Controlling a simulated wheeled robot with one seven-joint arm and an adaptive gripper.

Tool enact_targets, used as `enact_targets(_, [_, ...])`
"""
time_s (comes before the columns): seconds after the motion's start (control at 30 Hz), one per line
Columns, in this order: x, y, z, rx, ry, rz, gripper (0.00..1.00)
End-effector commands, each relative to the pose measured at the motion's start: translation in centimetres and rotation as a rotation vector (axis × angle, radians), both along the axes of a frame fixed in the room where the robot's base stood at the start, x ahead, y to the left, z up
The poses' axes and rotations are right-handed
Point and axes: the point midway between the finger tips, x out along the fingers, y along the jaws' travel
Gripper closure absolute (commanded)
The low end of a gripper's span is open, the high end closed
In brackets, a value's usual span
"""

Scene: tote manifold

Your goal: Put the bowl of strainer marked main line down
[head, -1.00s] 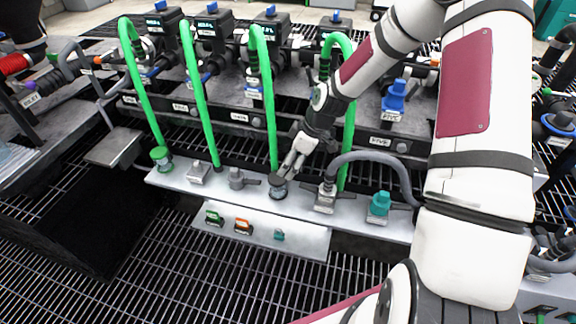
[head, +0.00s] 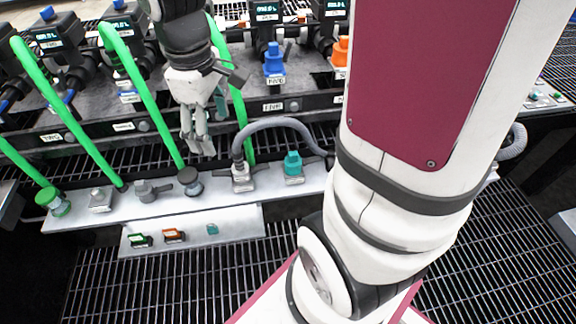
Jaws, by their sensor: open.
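A dark, round, cup-like piece (head: 190,182) stands on the light grey shelf (head: 225,199), at the foot of a green hose; it looks like the strainer bowl. I cannot read any "main line" mark on it. My gripper (head: 198,148) points down with its fingers apart, just above the dark piece and slightly to its right. Nothing shows between the fingers, and they look clear of the piece.
Several green hoses (head: 150,100) rise from the shelf to the dark manifold units. A grey hose (head: 270,124) arches from a fitting (head: 243,177), right of the bowl. A teal-topped fitting (head: 293,166) stands further right. A lower plate (head: 192,231) holds small coloured parts.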

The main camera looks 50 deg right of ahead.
Motion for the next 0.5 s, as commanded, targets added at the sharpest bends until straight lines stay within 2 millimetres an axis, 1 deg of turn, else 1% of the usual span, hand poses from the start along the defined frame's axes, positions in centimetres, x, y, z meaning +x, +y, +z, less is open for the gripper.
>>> enact_targets(0.03, [-1.7, 0.3, 1.5, -0.014, -0.010, -0.039, 0.29])
enact_targets(0.1, [-4.2, 0.6, 3.2, -0.025, -0.013, -0.105, 0.29])
enact_targets(0.17, [-6.4, 0.9, 4.4, -0.029, -0.017, -0.163, 0.29])
enact_targets(0.2, [-7.9, 1.1, 5.1, -0.029, -0.020, -0.201, 0.29])
enact_targets(0.33, [-12.8, 1.7, 6.8, -0.014, -0.029, -0.321, 0.29])
enact_targets(0.4, [-15.3, 2.0, 7.3, 0.002, -0.032, -0.379, 0.29])
enact_targets(0.5, [-18.3, 2.3, 7.6, 0.027, -0.033, -0.448, 0.29])
